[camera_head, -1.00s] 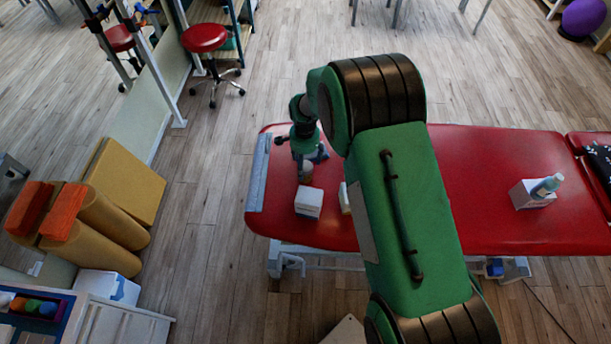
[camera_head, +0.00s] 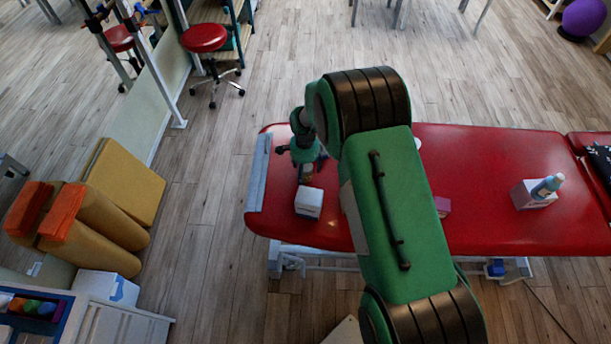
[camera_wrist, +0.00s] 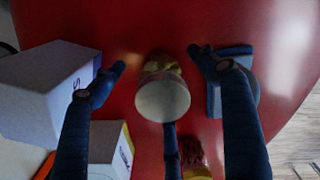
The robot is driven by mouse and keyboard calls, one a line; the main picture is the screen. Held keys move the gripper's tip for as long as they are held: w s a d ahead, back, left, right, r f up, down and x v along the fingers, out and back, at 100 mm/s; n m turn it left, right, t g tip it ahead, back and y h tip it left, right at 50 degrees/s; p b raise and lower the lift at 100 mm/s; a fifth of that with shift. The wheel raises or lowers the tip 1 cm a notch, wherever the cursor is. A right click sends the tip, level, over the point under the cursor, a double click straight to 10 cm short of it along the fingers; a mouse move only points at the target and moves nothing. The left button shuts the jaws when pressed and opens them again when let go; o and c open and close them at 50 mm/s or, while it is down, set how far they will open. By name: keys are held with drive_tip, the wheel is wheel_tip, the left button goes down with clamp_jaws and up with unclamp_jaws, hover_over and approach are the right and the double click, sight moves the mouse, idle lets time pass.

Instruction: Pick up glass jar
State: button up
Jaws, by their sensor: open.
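A small jar with a pale round lid and yellowish contents (camera_wrist: 163,99) stands on the red treatment table between my fingers in the wrist view. It also shows, partly covered, in the head view (camera_head: 307,173). My gripper (camera_wrist: 157,60) is open, with one finger on each side of the jar and a visible gap to it. A third dark finger shows below the jar in the wrist view. In the head view my gripper (camera_head: 307,164) is low over the table's left end.
A white box (camera_wrist: 45,90) stands close to my left finger, and a smaller white box (camera_wrist: 109,150) lies below it. A reddish-brown container (camera_wrist: 193,155) is between my lower and right fingers. A dark blue object (camera_wrist: 236,82) lies by my right finger. A bottle (camera_head: 547,186) is far right.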

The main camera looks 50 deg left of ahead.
sight(305, 175)
drive_tip(key=shift+f, duration=1.6)
drive_tip(key=shift+c, duration=0.3)
drive_tip(key=c, duration=1.5)
drive_tip(key=shift+r+p, duration=0.35)
drive_tip(key=shift+r, duration=4.65)
